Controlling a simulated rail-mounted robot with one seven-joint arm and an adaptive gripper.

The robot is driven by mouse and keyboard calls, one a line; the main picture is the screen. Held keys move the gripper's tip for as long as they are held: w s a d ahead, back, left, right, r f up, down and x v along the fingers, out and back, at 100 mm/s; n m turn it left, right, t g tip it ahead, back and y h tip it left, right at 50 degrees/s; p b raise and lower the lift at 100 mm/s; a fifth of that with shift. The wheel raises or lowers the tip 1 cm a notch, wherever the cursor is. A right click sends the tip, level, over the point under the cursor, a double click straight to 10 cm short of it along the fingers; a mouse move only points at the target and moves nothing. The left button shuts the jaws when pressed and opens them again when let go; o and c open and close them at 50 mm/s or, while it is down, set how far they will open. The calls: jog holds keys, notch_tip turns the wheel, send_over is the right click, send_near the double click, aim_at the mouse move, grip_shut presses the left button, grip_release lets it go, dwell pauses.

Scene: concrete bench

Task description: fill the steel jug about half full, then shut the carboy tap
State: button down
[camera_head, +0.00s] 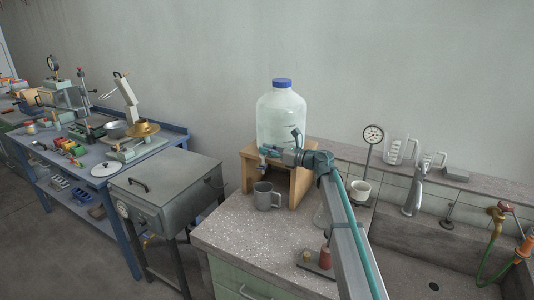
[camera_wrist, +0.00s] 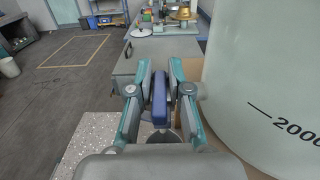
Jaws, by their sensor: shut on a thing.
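The carboy (camera_head: 281,122) is a clear, pale-green bottle with a blue cap, upright on a wooden stand (camera_head: 298,183). Its pale wall with a "2000" mark fills the right of the wrist view (camera_wrist: 262,75). My gripper (camera_head: 274,153) is at the front of the carboy, low down by the tap. In the wrist view my gripper (camera_wrist: 160,88) is shut on the blue tap handle (camera_wrist: 161,108), between its two fingers. The steel jug (camera_head: 265,197) stands upright on the bench below the tap. Its inside and any water stream cannot be made out.
A red cylinder on a small base (camera_head: 325,259) stands near the bench front. A white cup (camera_head: 360,190), a dial gauge (camera_head: 373,134) and clear measuring jugs (camera_head: 396,150) are to the right, by the sink (camera_head: 440,262). A grey metal box (camera_head: 170,185) stands left of the bench.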

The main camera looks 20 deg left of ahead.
jog(key=c, duration=1.2)
grip_release()
jog(key=s+d, duration=0.1)
jog(key=d, duration=1.1)
jog(key=shift+s, duration=0.15)
